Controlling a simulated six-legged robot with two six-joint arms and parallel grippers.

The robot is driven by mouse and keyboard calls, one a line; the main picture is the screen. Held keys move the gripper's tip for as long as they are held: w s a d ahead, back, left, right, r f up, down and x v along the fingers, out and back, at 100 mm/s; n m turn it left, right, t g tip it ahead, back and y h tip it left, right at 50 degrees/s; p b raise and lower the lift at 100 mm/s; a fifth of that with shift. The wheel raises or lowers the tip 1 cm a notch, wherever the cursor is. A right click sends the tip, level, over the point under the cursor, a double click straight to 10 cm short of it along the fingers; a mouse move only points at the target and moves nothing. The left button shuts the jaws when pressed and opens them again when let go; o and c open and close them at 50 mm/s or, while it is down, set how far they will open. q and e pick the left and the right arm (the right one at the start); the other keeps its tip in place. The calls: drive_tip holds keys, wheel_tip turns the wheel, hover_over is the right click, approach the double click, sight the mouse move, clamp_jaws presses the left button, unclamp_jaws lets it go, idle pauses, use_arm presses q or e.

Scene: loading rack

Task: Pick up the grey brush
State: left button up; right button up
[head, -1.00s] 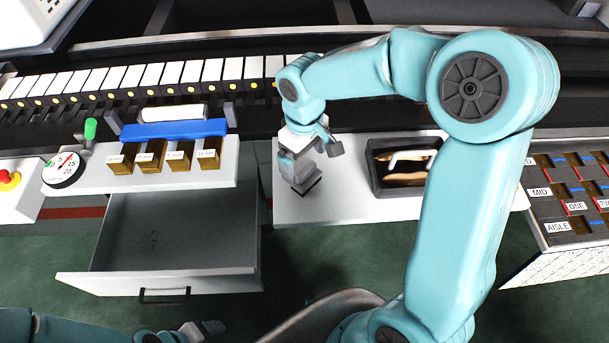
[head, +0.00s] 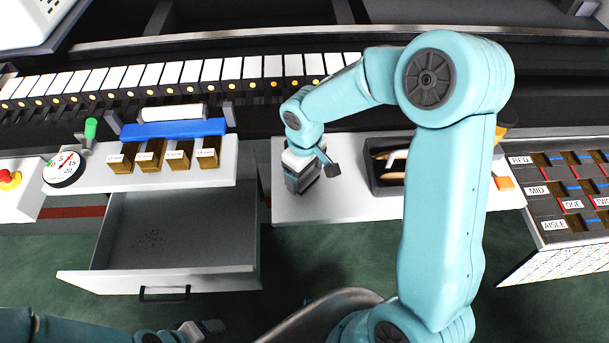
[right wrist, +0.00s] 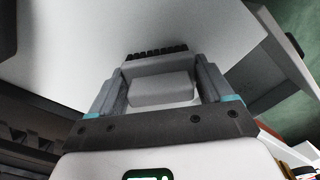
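The grey brush (right wrist: 160,88) shows in the right wrist view as a pale grey block with a row of black bristles along its far edge. It stands on the white table top (head: 345,205), left of the dark tray. In the head view it is mostly covered by my right gripper (head: 303,180). My right gripper is low over the brush, its two spread fingers on either side of the block; they look open, and firm contact is not visible. My left gripper (head: 205,328) is at the bottom edge, far from the brush, too small to judge.
A dark tray (head: 372,180) with brown items stands right of the brush, partly behind my right arm. An open, nearly empty drawer (head: 200,235) is at left, below a shelf with labelled brown bins (head: 150,158). A labelled slot rack (head: 550,215) stands at far right.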

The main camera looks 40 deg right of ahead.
drive_tip(key=shift+c, duration=0.5)
drive_tip(key=shift+r, duration=0.6)
wheel_tip(320, 180, up, 19)
drive_tip(key=shift+m, duration=0.8)
drive_tip(key=w+a+f, duration=0.1)
drive_tip(key=a+f, duration=0.1)
drive_tip(key=f, duration=0.3)
drive_tip(key=w+a+f, duration=0.1)
drive_tip(key=a+f, duration=0.1)
drive_tip(key=f, duration=0.3)
drive_tip(key=w+a+f, duration=0.1)
drive_tip(key=a+f, duration=0.2)
drive_tip(key=f, duration=0.1)
drive_tip(key=shift+a+f+p, duration=0.1)
drive_tip(key=shift+f+p, duration=0.25)
drive_tip(key=shift+f, duration=0.05)
drive_tip(key=shift+w+m, duration=0.25)
drive_tip(key=shift+m, duration=0.15)
drive_tip(key=shift+s+r, duration=0.1)
drive_tip(key=shift+s, duration=0.05)
